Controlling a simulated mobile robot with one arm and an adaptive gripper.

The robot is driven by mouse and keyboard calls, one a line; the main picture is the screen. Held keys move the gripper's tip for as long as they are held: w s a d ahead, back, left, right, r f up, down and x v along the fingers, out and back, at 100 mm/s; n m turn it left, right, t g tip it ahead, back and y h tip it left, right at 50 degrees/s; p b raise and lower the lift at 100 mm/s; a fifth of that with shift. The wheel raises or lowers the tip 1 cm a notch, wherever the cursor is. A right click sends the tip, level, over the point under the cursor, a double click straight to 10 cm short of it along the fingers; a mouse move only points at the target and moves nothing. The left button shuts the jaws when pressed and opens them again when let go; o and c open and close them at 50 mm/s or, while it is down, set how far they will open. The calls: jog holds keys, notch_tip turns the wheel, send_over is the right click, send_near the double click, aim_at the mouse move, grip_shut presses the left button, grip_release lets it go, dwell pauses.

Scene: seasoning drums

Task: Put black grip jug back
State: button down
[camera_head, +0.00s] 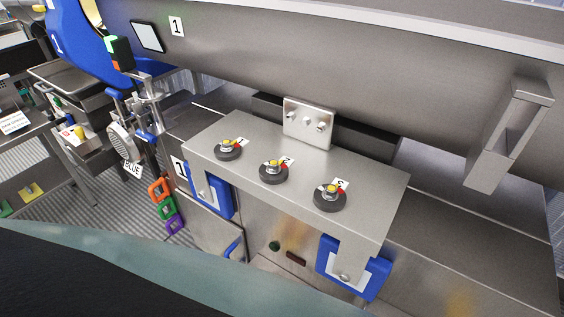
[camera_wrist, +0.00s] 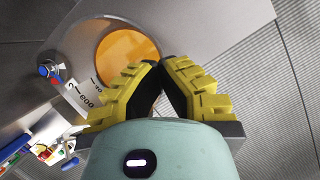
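My gripper (camera_wrist: 162,66) shows in the wrist view, with yellow ribbed fingers and dark pads. In the head view the gripper does not show.
In the head view a steel shelf (camera_head: 300,165) carries three black round knobs with yellow tops, including a middle one (camera_head: 273,172). Blue-framed plates (camera_head: 354,268) hang below. Coloured rings (camera_head: 160,190) hang at left. A steel handle (camera_head: 510,130) juts out at right.

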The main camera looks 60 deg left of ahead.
jog(key=shift+w, duration=0.15)
jog(key=w, duration=0.3)
jog(key=shift+w+d, duration=0.1)
jog(key=shift+w, duration=0.05)
jog(key=shift+s+f+p, duration=0.2)
jog(key=shift+f+p, duration=0.35)
jog(key=shift+f, duration=0.1)
jog(key=shift+d+f, duration=0.1)
jog(key=shift+f, duration=0.1)
jog(key=c, duration=1.1)
grip_release()
jog(key=shift+w, duration=0.1)
jog(key=shift+c, duration=0.2)
